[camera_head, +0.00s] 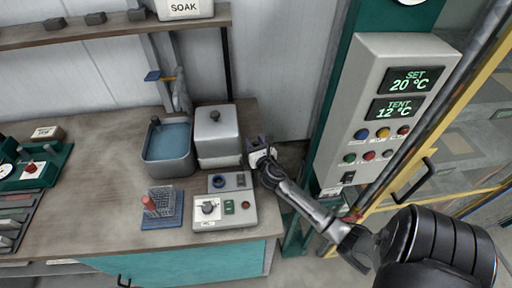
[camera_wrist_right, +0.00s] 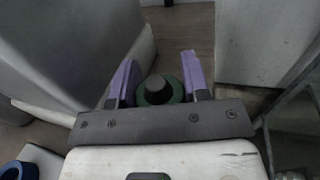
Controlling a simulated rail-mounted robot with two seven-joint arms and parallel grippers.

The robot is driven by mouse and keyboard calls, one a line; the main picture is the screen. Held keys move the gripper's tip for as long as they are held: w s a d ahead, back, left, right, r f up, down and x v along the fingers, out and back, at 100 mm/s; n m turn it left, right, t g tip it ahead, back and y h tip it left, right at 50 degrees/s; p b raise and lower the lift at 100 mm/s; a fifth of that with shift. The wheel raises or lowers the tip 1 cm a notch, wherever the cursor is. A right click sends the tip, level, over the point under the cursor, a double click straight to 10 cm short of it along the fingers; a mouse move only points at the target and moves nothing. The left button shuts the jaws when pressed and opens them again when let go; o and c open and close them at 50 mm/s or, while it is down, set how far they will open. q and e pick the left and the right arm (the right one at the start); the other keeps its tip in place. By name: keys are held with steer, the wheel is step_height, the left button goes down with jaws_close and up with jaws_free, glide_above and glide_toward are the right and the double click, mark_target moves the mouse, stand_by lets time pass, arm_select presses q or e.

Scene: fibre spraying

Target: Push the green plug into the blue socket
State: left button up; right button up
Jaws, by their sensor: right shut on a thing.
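My right gripper (camera_head: 260,148) is at the right end of the workbench, beside the light grey lidded box. In the right wrist view its purple fingers (camera_wrist_right: 158,72) stand on either side of the green plug (camera_wrist_right: 174,92), which has a dark round top. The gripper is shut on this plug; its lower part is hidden. The blue socket (camera_head: 219,181) is a blue ring with a dark centre on a grey unit, to the left of and nearer than the gripper. It also shows in the right wrist view (camera_wrist_right: 14,171), cut off at the lower left corner. The plug and the socket are apart. My left gripper is not in view.
The lidded box (camera_head: 217,138) and a water basin (camera_head: 168,150) stand behind the socket unit. The grey control unit (camera_head: 236,209) is in front. A blue rack with a red-handled tool (camera_head: 163,208) stands left. A temperature panel (camera_head: 385,100) rises at the right.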

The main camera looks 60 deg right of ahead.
mark_target(255, 142)
steer(key=shift+r+p, duration=0.85)
steer(key=shift+r, duration=0.7)
steer(key=shift+s+a+r, duration=0.15)
steer(key=shift+s+r, duration=0.05)
steer(key=shift+r, duration=0.1)
steer(key=p+v, duration=0.1)
steer(key=v, duration=1.6)
steer(key=shift+s+r+p, duration=0.2)
steer(key=shift+r+p, duration=0.15)
steer(key=shift+a, duration=0.15)
